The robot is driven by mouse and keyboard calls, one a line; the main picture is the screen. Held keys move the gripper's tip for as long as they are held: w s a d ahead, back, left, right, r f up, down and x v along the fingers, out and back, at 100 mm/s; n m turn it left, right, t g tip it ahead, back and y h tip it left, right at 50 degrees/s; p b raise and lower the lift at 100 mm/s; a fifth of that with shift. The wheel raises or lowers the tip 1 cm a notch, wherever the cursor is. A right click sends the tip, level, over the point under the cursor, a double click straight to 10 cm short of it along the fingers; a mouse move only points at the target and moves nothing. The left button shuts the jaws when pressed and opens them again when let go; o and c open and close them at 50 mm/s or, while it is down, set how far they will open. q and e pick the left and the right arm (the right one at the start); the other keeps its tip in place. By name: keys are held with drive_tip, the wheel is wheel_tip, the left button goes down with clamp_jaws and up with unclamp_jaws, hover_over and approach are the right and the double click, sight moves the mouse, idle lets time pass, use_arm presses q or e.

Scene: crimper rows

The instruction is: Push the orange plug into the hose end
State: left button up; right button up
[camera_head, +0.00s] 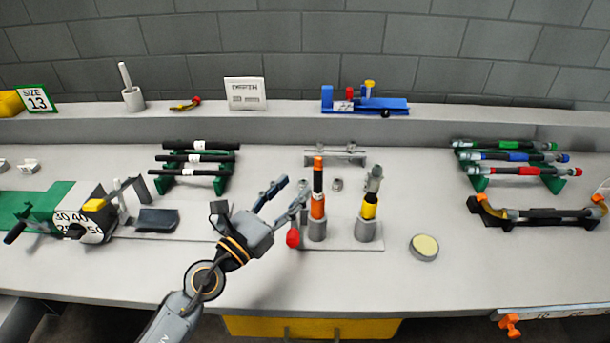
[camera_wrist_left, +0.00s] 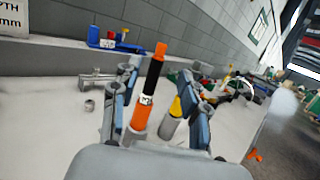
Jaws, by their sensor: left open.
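An upright piece stands in a grey cup on a small grey plate: an orange lower body (camera_head: 318,205), a black hose-like section (camera_head: 318,180) and a small orange tip (camera_head: 318,162), which looks like the plug. In the left wrist view the orange tip (camera_wrist_left: 160,49) sits at the top of the black section (camera_wrist_left: 154,76), in line with it. How deep it sits I cannot tell. My left gripper (camera_head: 292,188) is open and empty, just left of this piece. In the left wrist view the piece shows between the open fingers (camera_wrist_left: 162,85), apart from them. My right gripper is out of view.
A yellow and black upright piece with a grey top (camera_head: 370,205) stands close on the right. A red-tipped part (camera_head: 292,238) is by the plate's left edge. A round tin (camera_head: 424,247) lies further right. Hose racks (camera_head: 197,158) stand behind. The front middle is clear.

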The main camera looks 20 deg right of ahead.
use_arm(q)
drive_tip(key=v, duration=0.5)
idle(0.4)
